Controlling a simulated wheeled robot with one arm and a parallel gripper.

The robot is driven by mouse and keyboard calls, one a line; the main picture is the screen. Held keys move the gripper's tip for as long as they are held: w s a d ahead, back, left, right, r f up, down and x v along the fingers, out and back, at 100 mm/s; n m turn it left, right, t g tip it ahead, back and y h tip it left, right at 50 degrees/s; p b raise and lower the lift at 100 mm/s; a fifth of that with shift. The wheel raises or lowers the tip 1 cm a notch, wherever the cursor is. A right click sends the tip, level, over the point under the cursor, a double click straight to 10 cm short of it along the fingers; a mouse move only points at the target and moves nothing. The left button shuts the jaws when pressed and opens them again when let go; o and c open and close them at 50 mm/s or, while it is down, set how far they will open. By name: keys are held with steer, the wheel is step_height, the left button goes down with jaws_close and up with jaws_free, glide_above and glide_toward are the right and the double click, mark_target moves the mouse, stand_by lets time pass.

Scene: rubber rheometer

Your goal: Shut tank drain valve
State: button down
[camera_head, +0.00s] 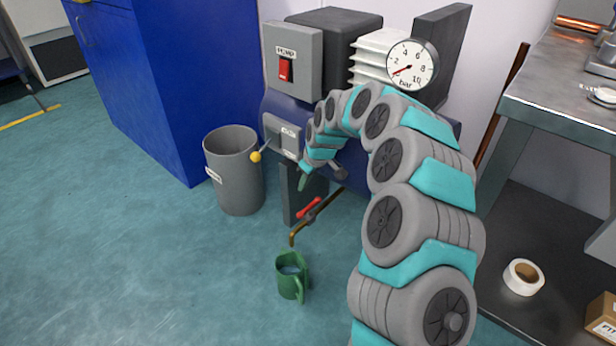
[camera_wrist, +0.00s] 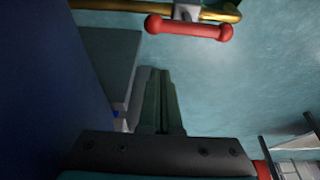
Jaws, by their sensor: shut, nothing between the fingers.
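The tank drain valve has a red handle (camera_head: 309,208) on a brass drain pipe (camera_head: 328,201). The handle lies roughly along the pipe. In the wrist view the red handle (camera_wrist: 188,27) is at the top, beside the brass pipe (camera_wrist: 125,7). My gripper (camera_head: 303,182) is just above and left of the handle in the head view. In the wrist view my gripper (camera_wrist: 161,75) has its green fingers together, empty, pointing toward the handle with a gap between. The blue tank (camera_head: 360,180) is partly hidden behind my arm.
A grey bin (camera_head: 234,172) is to the left. A yellow-tipped lever (camera_head: 256,157), pump switch box (camera_head: 292,58) and pressure gauge (camera_head: 411,65) are nearby. A metal bench (camera_head: 560,90) is right; floor at left is clear.

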mark_target(309, 210)
steer(key=shift+s+d+f, duration=0.45)
steer(key=shift+d+f, duration=0.2)
steer(key=shift+f, duration=0.05)
steer(key=shift+s+d+f, duration=0.45)
steer(key=shift+d+f, duration=0.15)
steer(key=shift+f, duration=0.05)
